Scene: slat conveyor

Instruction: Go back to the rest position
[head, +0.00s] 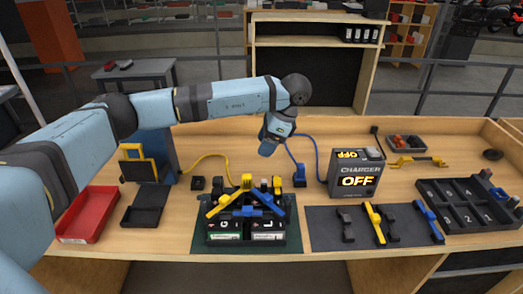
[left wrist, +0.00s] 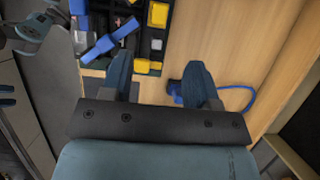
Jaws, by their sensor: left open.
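My left arm reaches in from the left in the head view, and my left gripper (head: 268,146) hangs over the back middle of the workbench (head: 330,130). Its fingers are partly hidden by the wrist there. A blue connector (left wrist: 175,92) lies near the right finger. My right gripper is not identifiable in either view.
A black unit with yellow and blue levers (head: 246,200) stands on a green mat. A charger (head: 357,172) reading OFF, a blue plug (head: 300,176), a dark mat (head: 326,230) with tools, a numbered tray (head: 437,190) and a red bin (head: 88,214) fill the bench.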

